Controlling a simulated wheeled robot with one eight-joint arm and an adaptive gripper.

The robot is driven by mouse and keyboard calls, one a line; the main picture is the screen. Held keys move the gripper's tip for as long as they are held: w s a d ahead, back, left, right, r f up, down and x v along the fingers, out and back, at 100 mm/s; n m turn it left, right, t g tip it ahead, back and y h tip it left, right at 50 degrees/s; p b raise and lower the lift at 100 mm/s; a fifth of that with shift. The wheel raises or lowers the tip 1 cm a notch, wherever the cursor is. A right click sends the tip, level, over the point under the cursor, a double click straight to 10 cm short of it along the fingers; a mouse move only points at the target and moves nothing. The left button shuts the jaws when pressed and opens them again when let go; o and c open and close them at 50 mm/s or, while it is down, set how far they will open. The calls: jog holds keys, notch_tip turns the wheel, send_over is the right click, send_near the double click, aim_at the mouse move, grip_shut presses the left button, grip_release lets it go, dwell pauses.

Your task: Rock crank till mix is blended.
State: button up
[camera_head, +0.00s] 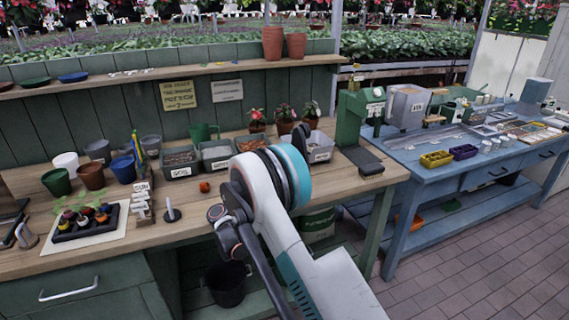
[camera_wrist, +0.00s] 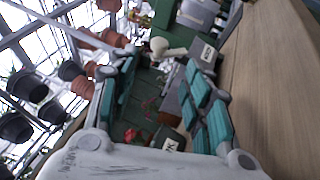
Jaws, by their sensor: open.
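A green machine (camera_head: 351,117) with white labels stands at the right end of the wooden bench, beside a grey labelled box (camera_head: 405,106). In the tilted wrist view, a pale rounded piece with a short arm (camera_wrist: 162,47) lies ahead, between the fingertips in the picture; it may be the crank's handle, but I cannot be sure. My gripper (camera_wrist: 162,70) is open, its teal-padded fingers spread wide with nothing held. In the head view my arm hides the gripper. The mix inside the machine is not visible.
Labelled soil tubs (camera_head: 180,161) and small potted plants (camera_head: 285,117) crowd the wooden bench (camera_head: 185,216). A seedling tray (camera_head: 85,222) is at the left. A blue table (camera_head: 430,168) with yellow and purple trays stands right. Terracotta pots (camera_head: 272,43) stand on the shelf above.

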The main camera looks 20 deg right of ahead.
jog(key=shift+s+a+f, duration=0.1)
jog(key=shift+s+a, duration=0.05)
jog(key=shift+a, duration=0.05)
